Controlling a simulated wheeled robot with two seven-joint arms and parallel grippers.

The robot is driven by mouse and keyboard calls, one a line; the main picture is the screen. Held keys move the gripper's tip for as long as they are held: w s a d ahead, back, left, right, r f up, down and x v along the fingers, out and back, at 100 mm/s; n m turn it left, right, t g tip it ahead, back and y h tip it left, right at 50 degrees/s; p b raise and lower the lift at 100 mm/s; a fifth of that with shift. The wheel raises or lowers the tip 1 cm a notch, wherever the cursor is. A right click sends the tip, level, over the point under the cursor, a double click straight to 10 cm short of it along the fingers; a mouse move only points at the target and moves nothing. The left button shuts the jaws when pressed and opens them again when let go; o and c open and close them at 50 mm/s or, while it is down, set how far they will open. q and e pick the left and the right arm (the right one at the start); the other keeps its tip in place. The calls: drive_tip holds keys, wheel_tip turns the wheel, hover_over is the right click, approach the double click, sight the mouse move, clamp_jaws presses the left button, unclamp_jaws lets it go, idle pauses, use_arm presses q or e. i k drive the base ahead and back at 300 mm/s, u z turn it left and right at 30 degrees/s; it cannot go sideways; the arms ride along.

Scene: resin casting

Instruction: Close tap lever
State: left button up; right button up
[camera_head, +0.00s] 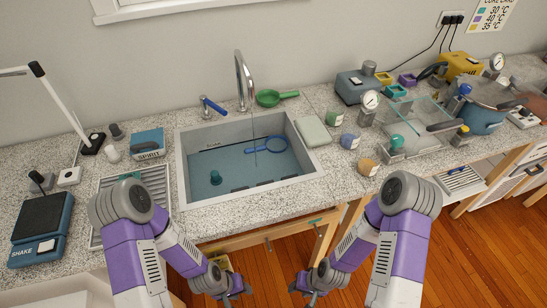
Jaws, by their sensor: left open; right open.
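The tap lever (213,105) is a blue handle on a grey base, on the counter behind the sink's back left rim. The chrome tap (241,78) rises to its right and arches over the sink. A thin line, apparently running water (255,148), drops from the spout into the sink (187,180). My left gripper (238,294) is open and empty, low in front of the counter. My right gripper (304,294) is open and empty to its right, also low. Both are well apart from the lever.
The sink holds bluish water, a blue ring-shaped tool (269,147) and a teal stopper-like piece (215,177). A green scoop (272,97) lies behind it. A drying rack (104,213) is left; jars and a clear tank (412,122) are right.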

sight(203, 99)
drive_tip(key=k, duration=0.95)
drive_tip(key=u, duration=0.45)
drive_tip(key=i, duration=0.65)
drive_tip(key=z, duration=1)
